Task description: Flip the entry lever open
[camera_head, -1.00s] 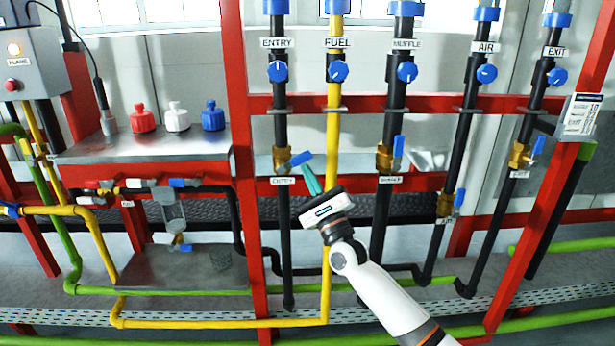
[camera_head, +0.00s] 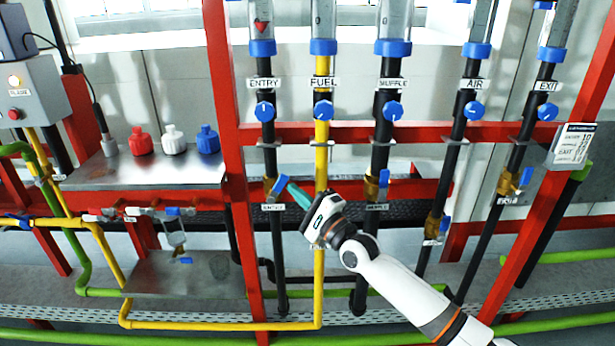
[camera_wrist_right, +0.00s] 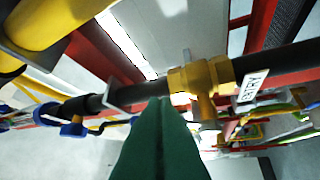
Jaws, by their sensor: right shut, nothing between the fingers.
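The entry valve (camera_head: 269,190) is a brass body on the black ENTRY pipe, with a small blue lever (camera_head: 281,183) that slants up to the right. My right gripper (camera_head: 292,188) has its green fingers shut and empty. Their tips are at the lever's right side, and I cannot tell whether they touch it. In the right wrist view the shut fingers (camera_wrist_right: 160,105) point at the brass valve (camera_wrist_right: 205,80), and the lever cannot be made out there. My left gripper is out of view.
The yellow FUEL pipe (camera_head: 322,160) runs just right of the fingers, with the MUFFLE pipe (camera_head: 380,150) beyond. A blue knob (camera_head: 265,111) sits higher on the ENTRY pipe. A red post (camera_head: 226,120) stands to its left, and a red crossbar (camera_head: 345,131) runs across.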

